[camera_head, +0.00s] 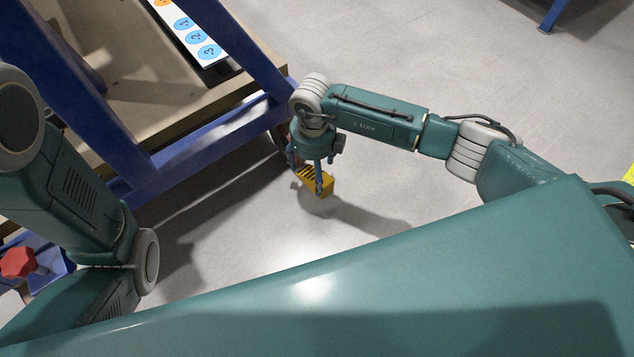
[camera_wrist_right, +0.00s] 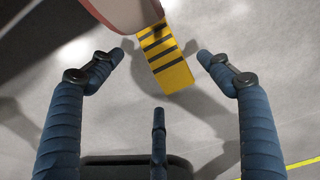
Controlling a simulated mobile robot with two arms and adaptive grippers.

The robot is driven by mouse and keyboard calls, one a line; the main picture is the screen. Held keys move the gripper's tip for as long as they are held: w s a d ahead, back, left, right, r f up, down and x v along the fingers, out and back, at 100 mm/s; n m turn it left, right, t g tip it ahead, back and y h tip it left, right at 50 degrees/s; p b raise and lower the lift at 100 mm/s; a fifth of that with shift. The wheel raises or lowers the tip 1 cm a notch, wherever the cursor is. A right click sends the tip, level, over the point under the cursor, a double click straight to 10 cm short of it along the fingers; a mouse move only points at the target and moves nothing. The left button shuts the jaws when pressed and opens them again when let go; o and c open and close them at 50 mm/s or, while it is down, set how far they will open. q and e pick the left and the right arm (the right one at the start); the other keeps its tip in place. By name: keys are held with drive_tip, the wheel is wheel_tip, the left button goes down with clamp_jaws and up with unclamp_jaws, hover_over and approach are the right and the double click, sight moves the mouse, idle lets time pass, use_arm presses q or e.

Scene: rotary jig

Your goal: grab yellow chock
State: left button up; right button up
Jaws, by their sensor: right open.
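The yellow chock (camera_head: 326,184) with black stripes lies on the floor, close to the foot of the blue-framed jig. In the right wrist view the chock (camera_wrist_right: 166,56) shows beyond and between the fingertips, its top end beside a reddish rounded part. My right gripper (camera_head: 318,180) points down over the chock in the head view and hides part of it.
The blue jig frame (camera_head: 185,165) with a wooden board (camera_head: 130,70) stands at upper left, close to the right gripper. A reddish rounded part (camera_wrist_right: 125,14), perhaps a wheel, touches or nearly touches the chock. A red knob (camera_head: 18,262) is at far left. Grey floor (camera_head: 400,60) is clear to the right.

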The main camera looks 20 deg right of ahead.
sight(314, 178)
drive_tip(key=shift+w+f+b, duration=0.1)
drive_tip(key=shift+f+b, duration=2.55)
drive_tip(key=shift+f, duration=0.15)
drive_tip(key=shift+r, duration=0.15)
drive_tip(key=shift+c, duration=0.5)
drive_tip(key=c, duration=1.3)
drive_tip(key=shift+c, duration=0.4)
drive_tip(key=shift+r, duration=0.1)
